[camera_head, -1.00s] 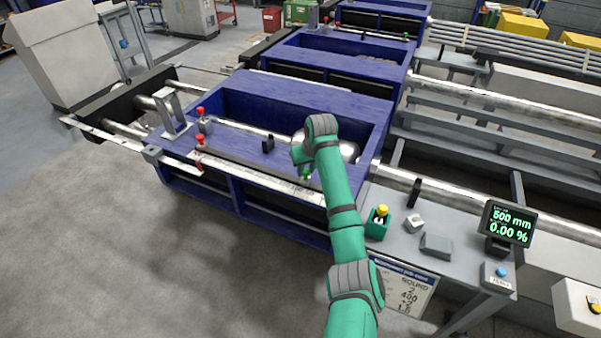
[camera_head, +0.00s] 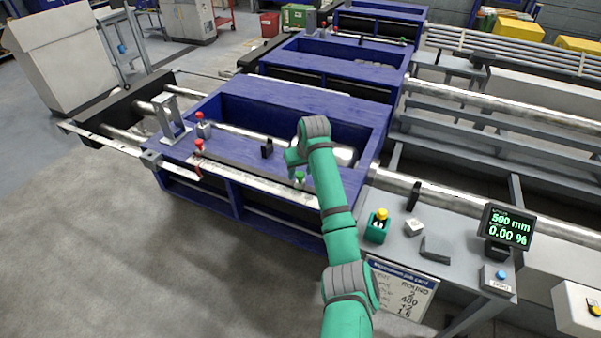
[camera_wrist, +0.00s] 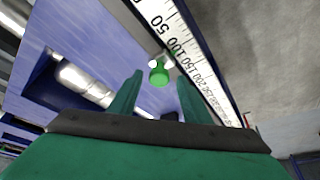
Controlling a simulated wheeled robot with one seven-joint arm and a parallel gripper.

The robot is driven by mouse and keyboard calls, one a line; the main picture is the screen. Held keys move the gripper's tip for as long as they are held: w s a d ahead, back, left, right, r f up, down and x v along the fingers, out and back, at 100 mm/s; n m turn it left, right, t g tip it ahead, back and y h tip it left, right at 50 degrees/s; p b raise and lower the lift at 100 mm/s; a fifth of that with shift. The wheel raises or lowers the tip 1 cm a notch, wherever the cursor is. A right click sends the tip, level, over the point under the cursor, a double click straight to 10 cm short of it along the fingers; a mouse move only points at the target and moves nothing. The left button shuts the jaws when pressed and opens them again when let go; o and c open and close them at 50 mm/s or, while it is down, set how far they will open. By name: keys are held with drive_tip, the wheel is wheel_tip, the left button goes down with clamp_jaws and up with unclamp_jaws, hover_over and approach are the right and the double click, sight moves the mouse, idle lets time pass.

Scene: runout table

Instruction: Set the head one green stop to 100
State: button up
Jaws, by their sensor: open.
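The green stop (camera_head: 300,178) stands on the front rail of the nearest blue machine, beside the white scale (camera_head: 262,184). In the wrist view its green knob (camera_wrist: 158,76) shows between my fingertips, with the scale (camera_wrist: 182,48) just to the right. The stop is near the 100 and 150 marks; the exact reading cannot be told. My gripper (camera_wrist: 159,80) is open and empty, pointing at the knob.
Two red-knobbed stops (camera_head: 199,146) stand further left, and a black block (camera_head: 267,149) sits behind the rail. A display (camera_head: 508,228) reads 500 mm and 0.00 %.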

drive_tip(key=v, duration=1)
drive_tip(key=shift+d, duration=0.15)
